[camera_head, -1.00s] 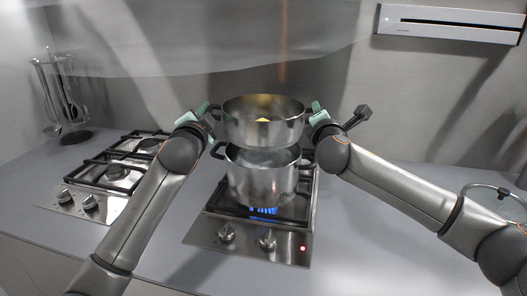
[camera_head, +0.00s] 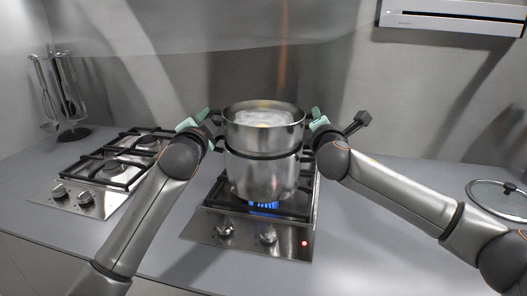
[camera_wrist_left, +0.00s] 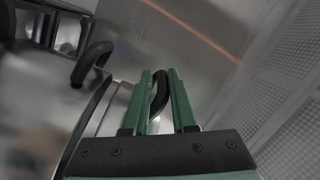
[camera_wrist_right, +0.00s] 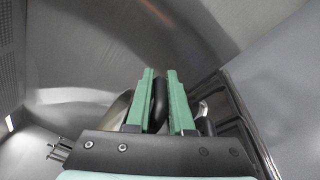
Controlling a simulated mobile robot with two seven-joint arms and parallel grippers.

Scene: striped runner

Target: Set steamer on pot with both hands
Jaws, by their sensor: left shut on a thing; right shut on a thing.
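The steel steamer (camera_head: 262,138) sits directly above the steel pot (camera_head: 262,178) with no clear gap between them in the head view. It looks level, and something pale and cloudy shows inside it. My left gripper (camera_head: 207,119) is shut on the steamer's left black handle, which shows between the green fingers in the left wrist view (camera_wrist_left: 159,92). My right gripper (camera_head: 317,119) is shut on the right black handle, seen between the fingers in the right wrist view (camera_wrist_right: 159,100). The pot stands on the right burner over a blue flame (camera_head: 263,205). Whether the rims are fully seated cannot be told.
A second gas hob (camera_head: 115,170) stands empty at the left. A glass lid (camera_head: 497,197) lies on the counter at the far right. A utensil stand (camera_head: 72,134) is at the back left. The wall is close behind the pot.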

